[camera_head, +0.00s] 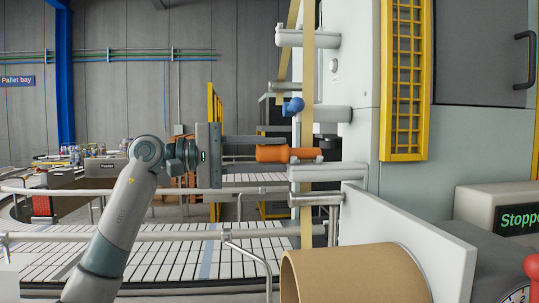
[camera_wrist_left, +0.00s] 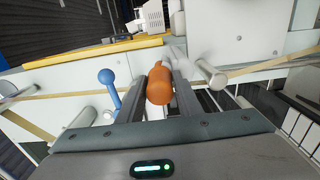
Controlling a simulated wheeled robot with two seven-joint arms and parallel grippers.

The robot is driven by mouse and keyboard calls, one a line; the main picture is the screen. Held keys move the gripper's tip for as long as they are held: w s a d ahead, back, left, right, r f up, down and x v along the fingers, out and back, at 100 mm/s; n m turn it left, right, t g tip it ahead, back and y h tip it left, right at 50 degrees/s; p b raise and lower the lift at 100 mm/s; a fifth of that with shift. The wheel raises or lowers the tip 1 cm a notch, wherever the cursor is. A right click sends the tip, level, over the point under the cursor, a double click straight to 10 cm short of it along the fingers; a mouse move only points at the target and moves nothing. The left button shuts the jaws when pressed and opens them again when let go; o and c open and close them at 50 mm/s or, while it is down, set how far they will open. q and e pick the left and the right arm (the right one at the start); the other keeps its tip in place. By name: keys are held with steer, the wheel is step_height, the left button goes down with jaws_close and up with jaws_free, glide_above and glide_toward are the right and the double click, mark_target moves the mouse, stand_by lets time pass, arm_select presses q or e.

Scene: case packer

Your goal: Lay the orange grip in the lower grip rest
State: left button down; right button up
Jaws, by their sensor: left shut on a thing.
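The orange grip (camera_head: 273,153) lies level between the fingers of my left gripper (camera_head: 284,152), in front of the pale machine. The left wrist view also shows the orange grip (camera_wrist_left: 159,88) between the two dark fingers of my left gripper (camera_wrist_left: 160,82). In the head view, the grip's thin right end is just above a grey horizontal bar (camera_head: 330,173); I cannot tell whether they touch. I cannot make out for certain which part is the lower grip rest. My right gripper is not in view.
A blue grip (camera_head: 293,106) sits above the orange one by the tan tape (camera_head: 308,70). Grey rollers (camera_head: 305,39) stick out from the machine. A large tape roll (camera_head: 352,275) stands at the front, beside a white panel (camera_head: 410,235). A roller conveyor (camera_head: 130,260) runs below.

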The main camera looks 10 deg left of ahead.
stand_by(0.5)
arm_select(q)
steer(key=shift+r, duration=0.1)
steer(key=shift+r+p, duration=0.7)
steer(key=shift+r, duration=0.7)
steer(key=b+v, duration=0.2)
steer(key=v, duration=0.8)
stand_by(0.5)
steer(key=shift+r, duration=0.15)
